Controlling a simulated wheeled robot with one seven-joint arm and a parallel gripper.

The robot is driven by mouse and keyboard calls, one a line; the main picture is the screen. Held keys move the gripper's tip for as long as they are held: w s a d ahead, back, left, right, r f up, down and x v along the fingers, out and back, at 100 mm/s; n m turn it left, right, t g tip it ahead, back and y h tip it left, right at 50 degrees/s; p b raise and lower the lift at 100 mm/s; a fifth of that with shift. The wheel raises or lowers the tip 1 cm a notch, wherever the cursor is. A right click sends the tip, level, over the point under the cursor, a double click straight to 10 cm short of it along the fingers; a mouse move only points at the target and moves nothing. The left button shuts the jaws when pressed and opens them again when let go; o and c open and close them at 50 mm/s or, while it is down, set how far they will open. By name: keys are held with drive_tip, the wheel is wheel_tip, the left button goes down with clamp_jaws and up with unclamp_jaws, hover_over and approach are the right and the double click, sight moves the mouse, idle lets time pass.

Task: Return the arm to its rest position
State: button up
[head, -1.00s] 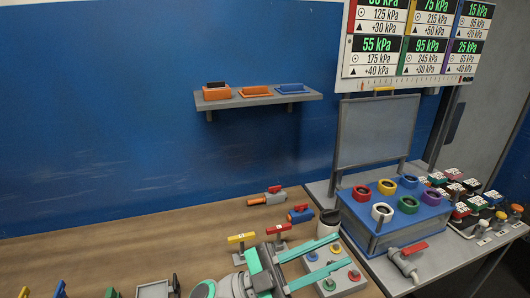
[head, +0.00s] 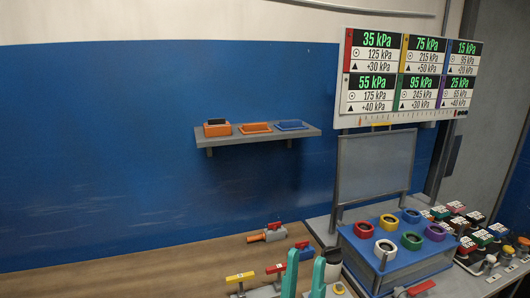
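My gripper (head: 305,257) is at the bottom of the head view, right of the middle. Its two teal fingers point up and stand apart, with nothing seen held between them. The gripper's base and most of my arm are below the frame. The fingers overlap the front of the table area in the picture, near the yellow-handled valve (head: 240,278) and the red-handled valve (head: 276,268).
A grey-orange valve (head: 267,234) lies on the wooden table (head: 160,270). A blue box with coloured rings (head: 400,269) stands at right, beside a dark cup (head: 332,248). A wall shelf (head: 257,138) holds three small trays. The table's visible left part is clear.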

drive_tip(key=s+a+f+n+g+y, duration=0.1)
drive_tip(key=s+f+n+g+y, duration=0.2)
drive_tip(key=f, duration=0.5)
drive_tip(key=s+f+n+g+y, duration=0.1)
drive_tip(key=f+g+y, duration=0.1)
drive_tip(key=f+y, duration=0.45)
drive_tip(key=s+a+f+n+g+y, duration=0.1)
drive_tip(key=s+f+n+g+y, duration=0.15)
drive_tip(key=f, duration=0.75)
drive_tip(key=s+a+f+m+g+h, duration=0.2)
drive_tip(key=s+f+m+g, duration=0.2)
drive_tip(key=s+f, duration=0.4)
drive_tip(key=s+a+f+m+g+h, duration=0.2)
drive_tip(key=s+f+m+g, duration=0.2)
drive_tip(key=s+f, duration=0.5)
drive_tip(key=shift+s+a, duration=0.2)
drive_tip(key=shift+s, duration=0.6)
